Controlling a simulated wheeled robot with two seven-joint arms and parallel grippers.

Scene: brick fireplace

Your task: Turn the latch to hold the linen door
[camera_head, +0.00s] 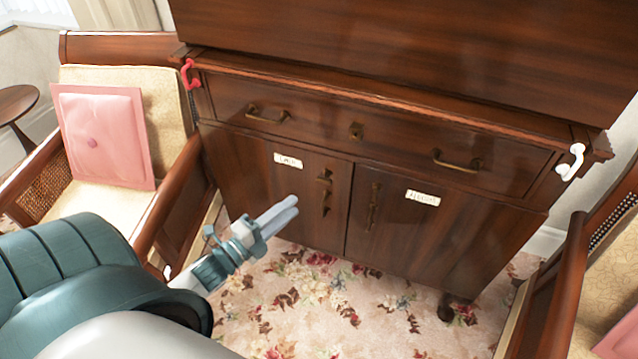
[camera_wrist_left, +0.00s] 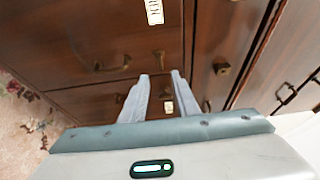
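A dark wooden cabinet has two lower doors. The left door (camera_head: 262,178) has a white label (camera_head: 288,160) with text too small to read surely. A small brass latch-like piece (camera_head: 324,176) sits above a brass handle (camera_head: 326,203) near its inner edge. The right door (camera_head: 455,235) has another label (camera_head: 422,198) and a long brass handle (camera_head: 373,207). Both doors look shut. My left gripper (camera_head: 293,206) is in front of the left door, below the label. In the left wrist view its fingers (camera_wrist_left: 161,76) are apart with nothing held. My right gripper is not in view.
A drawer (camera_head: 310,125) with two brass pulls lies above the doors. A red hook-shaped piece (camera_head: 189,74) and a white one (camera_head: 571,163) are at the cabinet's upper corners. Armchairs stand on both sides, the left with a pink cushion (camera_head: 104,137). Flowered carpet (camera_head: 310,295) is clear in front.

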